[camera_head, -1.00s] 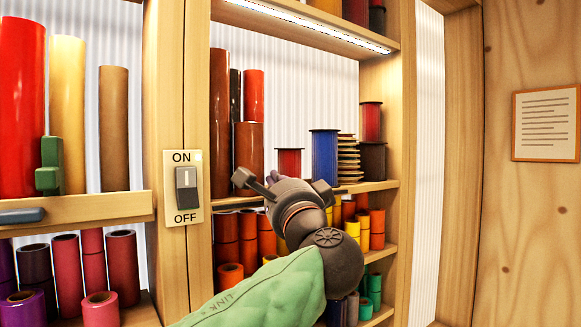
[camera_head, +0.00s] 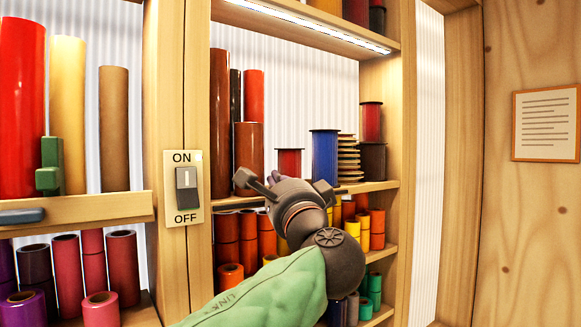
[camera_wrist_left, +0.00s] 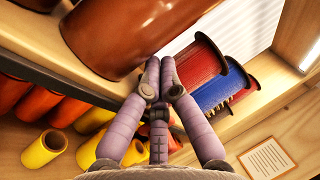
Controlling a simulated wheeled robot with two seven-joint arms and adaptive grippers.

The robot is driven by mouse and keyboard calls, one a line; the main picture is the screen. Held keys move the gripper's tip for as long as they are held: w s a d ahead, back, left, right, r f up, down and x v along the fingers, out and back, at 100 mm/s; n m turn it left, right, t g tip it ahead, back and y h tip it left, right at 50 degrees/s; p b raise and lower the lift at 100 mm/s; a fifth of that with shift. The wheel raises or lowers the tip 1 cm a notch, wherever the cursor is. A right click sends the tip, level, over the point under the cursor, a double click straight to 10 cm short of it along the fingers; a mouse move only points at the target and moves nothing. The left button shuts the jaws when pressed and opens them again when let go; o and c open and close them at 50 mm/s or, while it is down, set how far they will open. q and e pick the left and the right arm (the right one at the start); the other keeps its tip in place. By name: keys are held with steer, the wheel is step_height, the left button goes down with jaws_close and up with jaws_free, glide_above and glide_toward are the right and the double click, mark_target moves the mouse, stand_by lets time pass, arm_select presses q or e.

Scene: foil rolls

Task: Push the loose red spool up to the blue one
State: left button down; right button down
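The red spool (camera_head: 289,163) stands upright on the middle shelf, with dark flanges. The taller blue spool (camera_head: 324,157) stands to its right with a narrow gap between them. My left gripper (camera_head: 271,178) is low in front of the shelf, just left of the red spool, its fingers partly hidden by its own body. In the left wrist view its fingertips (camera_wrist_left: 159,66) are together and empty, close beside the red spool (camera_wrist_left: 199,63). I cannot tell whether they touch it. The blue spool (camera_wrist_left: 222,91) shows behind it. My right gripper is out of view.
A brown roll (camera_head: 249,146) stands left of the red spool; it looms near my fingers in the left wrist view (camera_wrist_left: 120,30). Right of the blue spool are stacked tan discs (camera_head: 348,160) and a dark spool (camera_head: 373,161). Orange and yellow rolls fill the shelf below.

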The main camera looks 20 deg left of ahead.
mark_target(295, 173)
arm_select(q)
steer(key=shift+w+d, duration=0.2)
steer(key=shift+w+d+p, duration=0.5)
steer(key=shift+w+d, duration=0.25)
steer(key=shift+w, duration=0.3)
steer(key=shift+s+a, duration=0.1)
steer(key=shift+s, duration=0.05)
stand_by(0.3)
steer(key=shift+s+d+b, duration=0.3)
steer(key=shift+s+d, duration=0.4)
steer(key=shift+d, duration=0.25)
steer(key=shift+s+d+b, duration=0.25)
steer(key=shift+s+d, duration=0.45)
steer(key=shift+d, duration=0.2)
